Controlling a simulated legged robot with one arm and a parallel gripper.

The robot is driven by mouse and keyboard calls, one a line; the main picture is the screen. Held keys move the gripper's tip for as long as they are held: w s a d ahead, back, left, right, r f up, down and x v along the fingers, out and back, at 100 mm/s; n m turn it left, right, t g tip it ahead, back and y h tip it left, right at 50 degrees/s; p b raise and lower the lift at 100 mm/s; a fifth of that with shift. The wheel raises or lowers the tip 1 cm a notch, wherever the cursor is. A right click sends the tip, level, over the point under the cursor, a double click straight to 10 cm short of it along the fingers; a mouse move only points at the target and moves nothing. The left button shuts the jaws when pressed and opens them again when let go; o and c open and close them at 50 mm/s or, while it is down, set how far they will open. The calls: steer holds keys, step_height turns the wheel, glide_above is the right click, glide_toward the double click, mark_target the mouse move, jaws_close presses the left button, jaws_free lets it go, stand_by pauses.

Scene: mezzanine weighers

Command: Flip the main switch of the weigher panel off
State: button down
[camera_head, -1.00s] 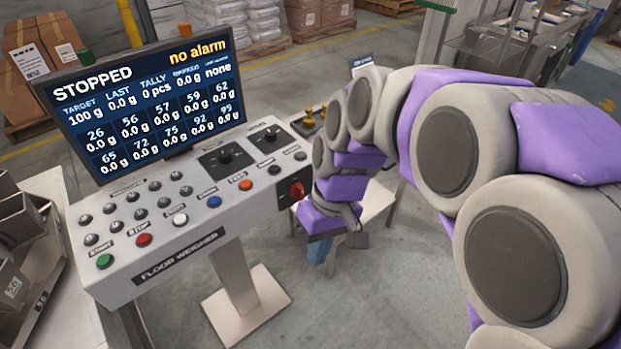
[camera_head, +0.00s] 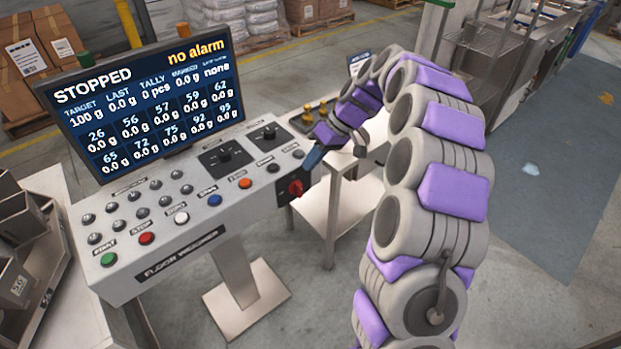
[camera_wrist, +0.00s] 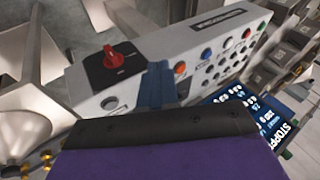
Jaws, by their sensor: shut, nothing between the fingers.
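The weigher panel (camera_head: 175,249) is a light grey console labelled "Floor Weigher". Its main switch (camera_head: 295,187) is a red rotary knob on a black plate at the panel's right end. It also shows in the wrist view as the red knob (camera_wrist: 113,58), left of my fingers. My gripper (camera_head: 313,158) is shut and empty, with blue fingertips just above and right of the switch, near the panel's right edge. In the wrist view the blue fingers (camera_wrist: 155,88) are beside the black plate and appear apart from the knob. Whether they touch the panel I cannot tell.
The screen (camera_head: 150,100) above the panel reads "STOPPED" and "no alarm". Other buttons and two black dials (camera_head: 226,156) sit left of the switch. A small table (camera_head: 335,200) with brass-coloured weights (camera_head: 308,113) stands behind my gripper.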

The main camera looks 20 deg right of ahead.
mark_target(298, 189)
steer(key=w+d+f+t+p, duration=0.1)
steer(key=w+d+f, duration=0.7)
steer(key=d, duration=0.3)
steer(key=shift+w+d+n+t, duration=0.15)
steer(key=shift+w+n+t, duration=0.05)
steer(key=shift+n+t, duration=0.1)
steer(key=shift+s+a+f+b, duration=0.1)
steer(key=shift+a+f+b, duration=0.4)
steer(key=shift+a+f, duration=1)
steer(key=shift+s+a+f+b, duration=0.1)
steer(key=shift+a+f+b, duration=0.35)
steer(key=shift+a+f, duration=1)
steer(key=shift+a+f+b, duration=0.5)
steer(key=shift+a+f, duration=0.6)
steer(key=shift+a, duration=0.75)
steer(key=shift+w, duration=0.1)
